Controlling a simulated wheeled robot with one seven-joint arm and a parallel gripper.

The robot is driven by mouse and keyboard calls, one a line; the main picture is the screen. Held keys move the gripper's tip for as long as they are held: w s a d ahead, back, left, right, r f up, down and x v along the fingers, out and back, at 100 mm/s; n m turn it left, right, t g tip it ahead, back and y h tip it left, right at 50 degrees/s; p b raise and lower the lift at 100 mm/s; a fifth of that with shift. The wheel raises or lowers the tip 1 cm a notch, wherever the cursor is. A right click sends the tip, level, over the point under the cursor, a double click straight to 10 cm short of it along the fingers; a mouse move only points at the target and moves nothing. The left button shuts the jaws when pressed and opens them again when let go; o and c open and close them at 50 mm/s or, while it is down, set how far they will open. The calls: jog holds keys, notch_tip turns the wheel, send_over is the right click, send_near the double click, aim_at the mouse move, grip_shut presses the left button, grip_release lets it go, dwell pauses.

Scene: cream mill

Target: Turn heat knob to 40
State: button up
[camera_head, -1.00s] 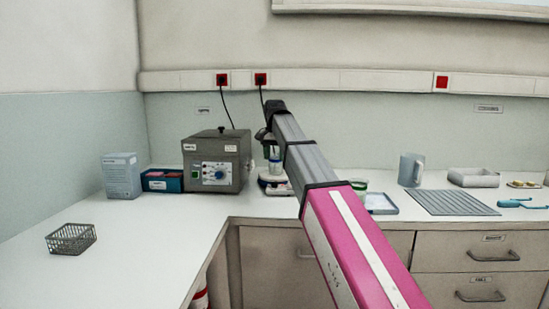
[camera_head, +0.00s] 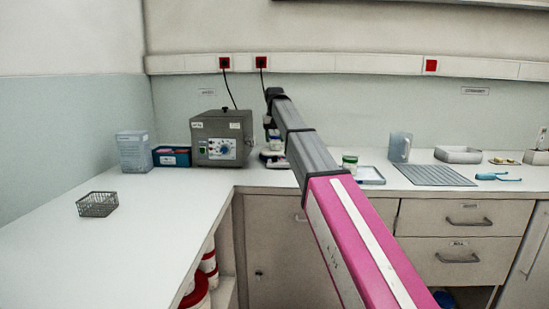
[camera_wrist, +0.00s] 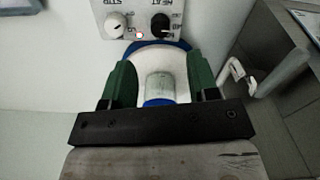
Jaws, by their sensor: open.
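The hotplate stirrer (camera_head: 275,160) stands on the back counter, partly hidden behind my arm in the head view. In the wrist view its control panel (camera_wrist: 138,10) is at the top, with upside-down lettering. The black heat knob (camera_wrist: 160,23) is on the right, beside the white stir knob (camera_wrist: 115,24); a small red light glows between them. I cannot read the heat setting. A clear, blue-based vessel (camera_wrist: 160,88) is seen between the fingers, over the round white plate. My gripper (camera_wrist: 160,64) has its green fingers apart, not on the knob.
A wire basket (camera_head: 97,204) sits on the left counter.

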aim_at(275, 159)
notch_tip(275, 159, down, 8)
jog(key=shift+f, duration=0.15)
jog(key=shift+c, duration=0.3)
jog(key=c, duration=0.9)
